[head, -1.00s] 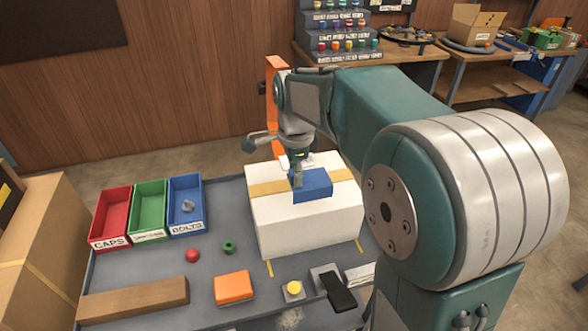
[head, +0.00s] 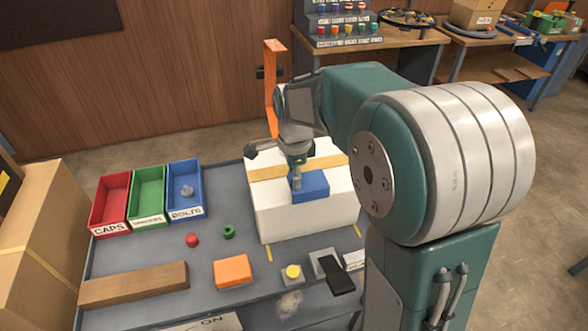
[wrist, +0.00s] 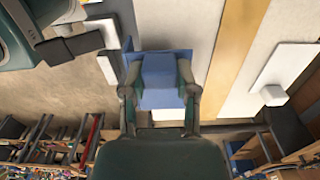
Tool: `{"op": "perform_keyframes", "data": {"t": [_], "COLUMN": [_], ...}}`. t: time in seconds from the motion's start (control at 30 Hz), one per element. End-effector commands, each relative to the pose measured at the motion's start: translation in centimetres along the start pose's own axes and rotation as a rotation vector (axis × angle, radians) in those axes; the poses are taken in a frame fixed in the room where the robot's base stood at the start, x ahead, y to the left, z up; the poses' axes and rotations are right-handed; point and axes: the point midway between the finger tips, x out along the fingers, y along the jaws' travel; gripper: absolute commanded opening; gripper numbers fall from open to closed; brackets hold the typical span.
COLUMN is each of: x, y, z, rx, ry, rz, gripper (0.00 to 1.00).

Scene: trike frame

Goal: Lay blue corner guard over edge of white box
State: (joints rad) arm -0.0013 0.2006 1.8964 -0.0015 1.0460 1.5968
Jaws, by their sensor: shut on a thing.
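The blue corner guard (head: 312,187) is at the near edge of the white box (head: 300,221), right of the box's middle. Whether it rests on the box or hangs just above it is hard to tell. My gripper (head: 296,183) is shut on the guard from above. In the wrist view the guard (wrist: 163,82) sits between the two fingers of my gripper (wrist: 160,90). The box's white top (wrist: 172,22) and tan tape strip show beside it. The guard's underside is hidden.
Red, green and blue bins (head: 185,208) stand left of the box. A wooden block (head: 134,285), an orange block (head: 233,271), a yellow button (head: 292,273) and a black object (head: 338,279) lie in front. An orange upright (head: 271,85) stands behind the box.

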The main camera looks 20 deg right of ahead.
Motion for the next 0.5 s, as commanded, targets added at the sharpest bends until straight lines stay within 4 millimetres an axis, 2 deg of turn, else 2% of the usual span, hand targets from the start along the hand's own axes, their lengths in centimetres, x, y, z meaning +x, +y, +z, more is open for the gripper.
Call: {"op": "perform_keyframes", "data": {"t": [0.5], "x": [3.2], "y": [0.0], "z": [0.0], "rx": [0.000], "ry": [0.000], "rz": [0.001], "gripper": [0.06]}}
